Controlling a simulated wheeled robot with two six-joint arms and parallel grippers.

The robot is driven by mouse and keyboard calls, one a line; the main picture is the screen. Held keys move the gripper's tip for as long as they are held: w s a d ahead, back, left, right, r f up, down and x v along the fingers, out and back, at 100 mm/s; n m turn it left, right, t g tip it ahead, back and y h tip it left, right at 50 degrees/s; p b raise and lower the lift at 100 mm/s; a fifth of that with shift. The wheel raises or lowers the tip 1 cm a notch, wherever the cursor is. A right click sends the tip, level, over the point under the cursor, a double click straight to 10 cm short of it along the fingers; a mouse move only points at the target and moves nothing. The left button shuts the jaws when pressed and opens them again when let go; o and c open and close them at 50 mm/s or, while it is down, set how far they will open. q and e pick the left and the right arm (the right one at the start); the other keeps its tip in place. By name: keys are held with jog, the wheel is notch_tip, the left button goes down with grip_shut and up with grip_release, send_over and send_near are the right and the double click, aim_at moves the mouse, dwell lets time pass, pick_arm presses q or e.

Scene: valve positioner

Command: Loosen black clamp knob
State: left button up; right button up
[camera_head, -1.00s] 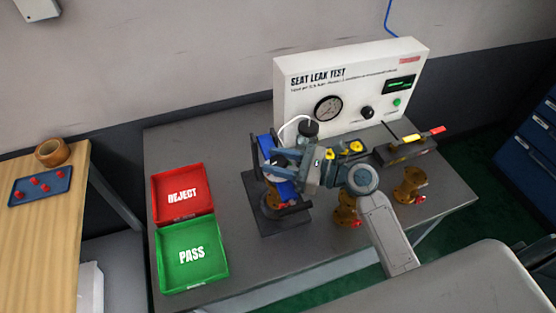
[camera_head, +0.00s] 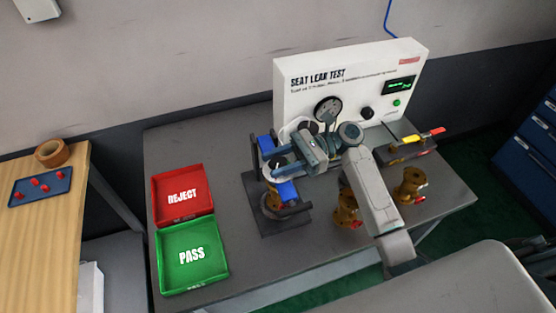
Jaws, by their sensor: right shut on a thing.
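The clamp fixture (camera_head: 288,222) stands on the grey bench, with dark posts, blue parts (camera_head: 288,191) and a brass valve (camera_head: 271,203) low inside it. My right gripper (camera_head: 275,162) reaches in from the right over the top of the fixture. Its jaws are shut on the black clamp knob, which the fingers mostly hide. My left gripper is not in view.
The white seat leak test box (camera_head: 300,90) stands close behind. Red REJECT (camera_head: 183,214) and green PASS (camera_head: 190,277) trays lie to the left. Brass valves (camera_head: 346,207) (camera_head: 411,186) stand right, near my arm. A block (camera_head: 408,150) with coloured pieces sits behind them.

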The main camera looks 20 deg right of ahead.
jog(key=shift+g, duration=0.3)
jog(key=o, duration=1)
jog(key=shift+c, duration=0.2)
jog(key=shift+w+d+f, duration=0.1)
jog(key=shift+d+f, duration=0.05)
jog(key=shift+d, duration=0.35)
jog(key=w+d+b, duration=0.1)
jog(key=d+b, duration=0.2)
jog(key=d, duration=0.6)
jog(key=shift+w+d+b, duration=0.3)
jog(key=shift+d+b, duration=0.05)
